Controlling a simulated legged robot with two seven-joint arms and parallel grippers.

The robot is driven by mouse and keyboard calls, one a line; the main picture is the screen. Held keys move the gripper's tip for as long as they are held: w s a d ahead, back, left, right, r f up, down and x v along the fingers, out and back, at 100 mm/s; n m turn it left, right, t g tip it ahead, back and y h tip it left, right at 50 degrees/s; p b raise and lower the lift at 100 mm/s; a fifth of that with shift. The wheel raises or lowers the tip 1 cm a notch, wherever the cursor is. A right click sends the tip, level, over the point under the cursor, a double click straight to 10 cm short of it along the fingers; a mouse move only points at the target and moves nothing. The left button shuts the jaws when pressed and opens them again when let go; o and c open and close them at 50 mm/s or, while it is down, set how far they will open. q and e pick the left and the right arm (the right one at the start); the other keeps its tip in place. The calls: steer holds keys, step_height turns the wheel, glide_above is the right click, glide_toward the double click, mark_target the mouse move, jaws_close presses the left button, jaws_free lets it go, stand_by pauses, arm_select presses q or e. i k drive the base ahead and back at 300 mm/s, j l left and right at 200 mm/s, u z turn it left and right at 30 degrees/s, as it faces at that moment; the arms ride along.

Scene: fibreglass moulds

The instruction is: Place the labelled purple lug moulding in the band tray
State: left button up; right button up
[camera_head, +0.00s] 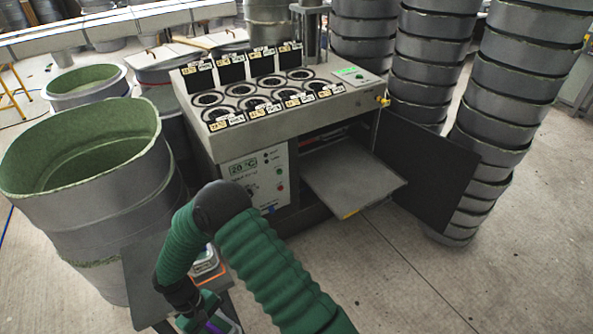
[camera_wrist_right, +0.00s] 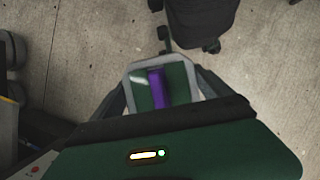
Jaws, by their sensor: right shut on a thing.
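My right gripper (camera_wrist_right: 160,78) is shut on a purple piece, the purple lug moulding (camera_wrist_right: 158,88), which shows as a narrow upright strip between green and grey finger parts. Its label cannot be made out. In the head view my right gripper (camera_head: 207,321) is at the bottom edge, partly cut off, with a bit of purple at it. Behind the forearm, a small pale labelled item (camera_head: 205,264) with an orange edge below it sits on a dark stand; I cannot tell whether this is the band tray. My left gripper is not in view.
A grey machine with several round openings and small labels (camera_head: 270,95) stands behind, its door (camera_head: 425,165) open and a shelf (camera_head: 352,180) pulled out. A large green-lined mould (camera_head: 90,180) stands at the left. Stacked grey rings (camera_head: 500,95) rise at the right. Concrete floor at the lower right is clear.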

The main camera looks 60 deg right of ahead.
mark_target(357, 182)
steer(key=l+z, duration=0.15)
steer(key=z, duration=0.3)
steer(key=l+z, duration=0.2)
steer(key=z, duration=0.2)
steer(key=i+l+z, duration=0.1)
steer(key=z, duration=0.35)
steer(key=i+l+z, duration=0.1)
steer(key=z, duration=0.3)
